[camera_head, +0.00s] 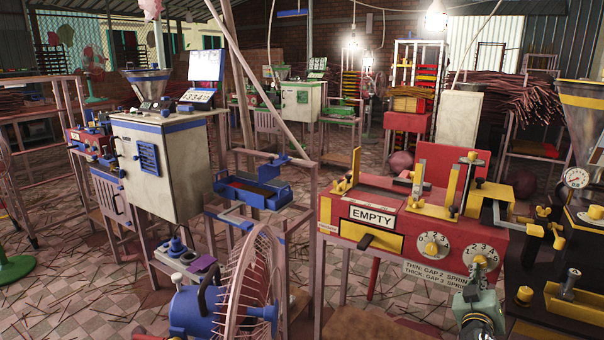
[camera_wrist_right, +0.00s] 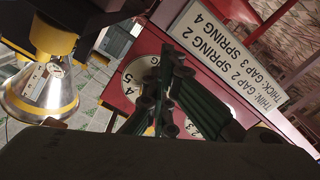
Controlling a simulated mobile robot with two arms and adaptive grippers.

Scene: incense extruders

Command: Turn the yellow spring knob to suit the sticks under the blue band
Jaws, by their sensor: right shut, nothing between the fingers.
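The red machine (camera_head: 390,209) with yellow parts stands at the right. Its front has two white numbered dials: a left one (camera_head: 433,246) with a yellow knob, and a right one (camera_head: 485,251). The right dial's knob is mostly hidden by my right gripper (camera_head: 478,263), which is shut and empty in front of it. A label (camera_head: 437,274) under the dials reads THIN: GAP 2 SPRING 2, THICK: GAP 3 SPRING 4. In the right wrist view, the shut fingers (camera_wrist_right: 168,62) cover part of a dial (camera_wrist_right: 138,82). I cannot tell contact. No blue-banded sticks are clearly visible. My left gripper is out of view.
A sign on the red machine reads EMPTY (camera_head: 373,215). A pink-and-blue fan (camera_head: 250,285) stands to its left, with a blue-trimmed white cabinet (camera_head: 160,165) beyond. A dark machine with a gauge (camera_head: 576,178) stands close on the right.

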